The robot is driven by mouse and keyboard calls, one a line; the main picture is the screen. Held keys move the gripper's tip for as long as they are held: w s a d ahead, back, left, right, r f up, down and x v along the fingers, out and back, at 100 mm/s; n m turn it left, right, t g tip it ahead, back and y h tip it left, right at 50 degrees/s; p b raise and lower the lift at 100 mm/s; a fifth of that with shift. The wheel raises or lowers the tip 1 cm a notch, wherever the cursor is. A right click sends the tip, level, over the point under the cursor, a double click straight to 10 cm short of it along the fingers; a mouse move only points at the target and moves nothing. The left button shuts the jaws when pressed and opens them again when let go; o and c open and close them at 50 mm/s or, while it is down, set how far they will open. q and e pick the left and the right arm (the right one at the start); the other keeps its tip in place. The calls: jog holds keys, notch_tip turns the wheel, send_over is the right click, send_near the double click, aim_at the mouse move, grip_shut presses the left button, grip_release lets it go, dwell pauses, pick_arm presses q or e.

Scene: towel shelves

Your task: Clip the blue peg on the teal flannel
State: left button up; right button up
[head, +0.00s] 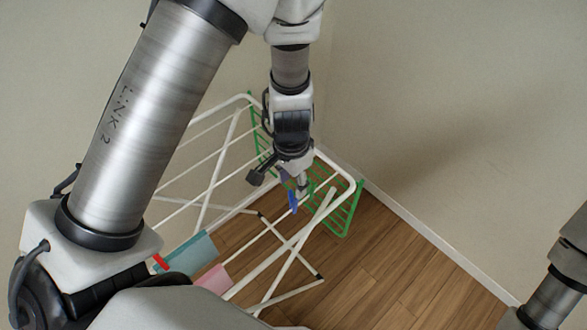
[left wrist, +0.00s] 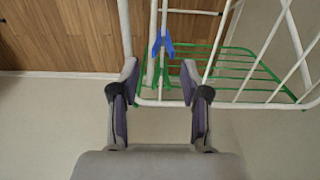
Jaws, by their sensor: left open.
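The blue peg (head: 292,201) is at the far end of the white drying rack, just below my left gripper (head: 287,180). In the left wrist view, the blue peg (left wrist: 163,43) lies ahead of the open, empty fingers of my left gripper (left wrist: 159,82), roughly centred between them and apart from them. The teal flannel (head: 187,256) hangs on the near part of the rack, partly hidden behind my left arm. A red peg (head: 160,262) shows at its left end. My right gripper is out of view; only part of my right arm shows at the lower right.
The white drying rack (head: 262,264) has a green wire section (head: 345,212) at its far end. A pink cloth (head: 213,281) hangs beside the teal flannel. Walls close in behind and to the right. The wooden floor (head: 385,255) right of the rack is clear.

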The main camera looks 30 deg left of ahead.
aim_at(293, 202)
pick_arm(q)
jog(key=f+b, duration=0.1)
jog(key=f, duration=0.1)
jog(key=f+b, duration=0.2)
jog(key=w+f+b, duration=0.1)
jog(key=f+b, duration=0.1)
jog(key=f, duration=0.1)
jog(key=shift+w+a+f, duration=0.1)
jog(key=shift+a, duration=0.1)
jog(key=shift+s+d+f+b, duration=0.15)
jog(key=shift+s+f+b, duration=0.15)
jog(key=shift+b, duration=0.5)
jog(key=shift+w, duration=0.1)
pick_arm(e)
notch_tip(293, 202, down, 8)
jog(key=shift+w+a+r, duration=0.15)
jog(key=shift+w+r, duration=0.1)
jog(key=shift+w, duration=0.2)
pick_arm(q)
grip_shut()
jog(key=shift+r, duration=0.1)
notch_tip(293, 202, up, 7)
jog(key=p, duration=0.5)
jog(key=shift+p, duration=0.35)
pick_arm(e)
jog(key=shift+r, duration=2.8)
